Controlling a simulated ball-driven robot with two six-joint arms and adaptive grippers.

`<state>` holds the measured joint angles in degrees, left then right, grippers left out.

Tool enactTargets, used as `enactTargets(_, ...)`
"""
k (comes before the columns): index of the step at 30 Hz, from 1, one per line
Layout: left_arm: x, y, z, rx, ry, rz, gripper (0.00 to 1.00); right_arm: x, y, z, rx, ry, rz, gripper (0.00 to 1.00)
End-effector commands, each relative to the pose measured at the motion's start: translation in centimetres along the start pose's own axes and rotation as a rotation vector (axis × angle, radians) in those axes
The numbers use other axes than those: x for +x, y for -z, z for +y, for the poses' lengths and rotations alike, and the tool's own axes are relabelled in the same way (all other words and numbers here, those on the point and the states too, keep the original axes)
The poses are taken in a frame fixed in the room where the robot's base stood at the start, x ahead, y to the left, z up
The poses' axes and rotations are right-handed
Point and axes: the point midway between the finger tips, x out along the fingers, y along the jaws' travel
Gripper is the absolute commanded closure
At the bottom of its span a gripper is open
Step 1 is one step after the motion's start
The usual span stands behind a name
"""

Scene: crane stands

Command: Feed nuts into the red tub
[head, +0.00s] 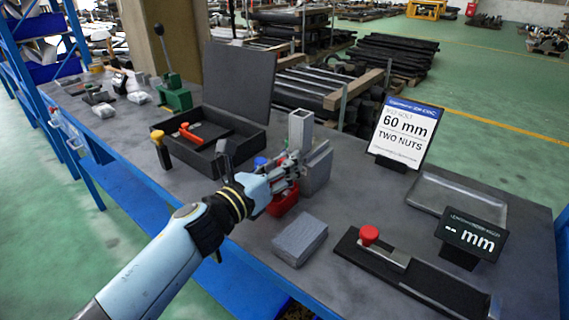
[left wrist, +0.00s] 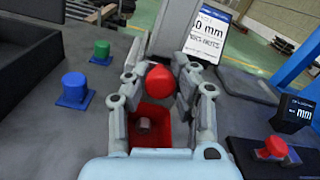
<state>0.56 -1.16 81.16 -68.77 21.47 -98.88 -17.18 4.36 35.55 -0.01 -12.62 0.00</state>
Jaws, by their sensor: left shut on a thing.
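My left gripper (head: 292,170) is shut on a red rounded knob (left wrist: 160,80), which sits between its fingertips in the left wrist view. The red tub (head: 284,204) stands on the bench just below the gripper and partly behind it. In the left wrist view the tub (left wrist: 165,137) shows between the fingers, with a small grey piece (left wrist: 145,124), probably a nut, inside. A grey block stand with an upright square post (head: 301,130) is right beside the gripper. A card (head: 404,132) reads 60 mm, two nuts. My right gripper is out of view.
Blue (left wrist: 75,90) and green (left wrist: 101,52) knobs are left of the gripper. An open black case (head: 200,158) lies behind. A grey block (head: 299,240), a red-knobbed slide gauge (head: 398,258), a "-- mm" display (head: 470,236) and an empty tray (head: 458,200) are to the right.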

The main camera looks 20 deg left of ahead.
Motion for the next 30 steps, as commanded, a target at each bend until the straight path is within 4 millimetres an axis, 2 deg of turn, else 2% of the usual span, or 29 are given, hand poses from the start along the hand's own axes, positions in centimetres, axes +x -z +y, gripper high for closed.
enactTargets(3,-0.4,0.0,0.0,0.001,0.000,0.000,1.00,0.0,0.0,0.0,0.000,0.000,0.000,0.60)
enactTargets(11,-4.3,0.0,0.0,0.001,-0.001,0.000,1.00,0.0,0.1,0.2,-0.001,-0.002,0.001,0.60)
enactTargets(20,-4.7,0.0,0.0,0.001,0.000,0.000,1.00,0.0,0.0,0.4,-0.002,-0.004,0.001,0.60)
enactTargets(21,-4.7,0.0,0.0,0.001,0.000,0.000,0.74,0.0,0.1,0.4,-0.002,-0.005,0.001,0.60)
enactTargets(27,-4.6,0.0,0.0,0.001,0.000,0.000,0.49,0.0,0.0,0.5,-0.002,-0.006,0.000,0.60)
enactTargets(30,-4.6,0.0,0.0,0.001,0.000,0.000,0.49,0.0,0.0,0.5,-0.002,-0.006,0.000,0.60)
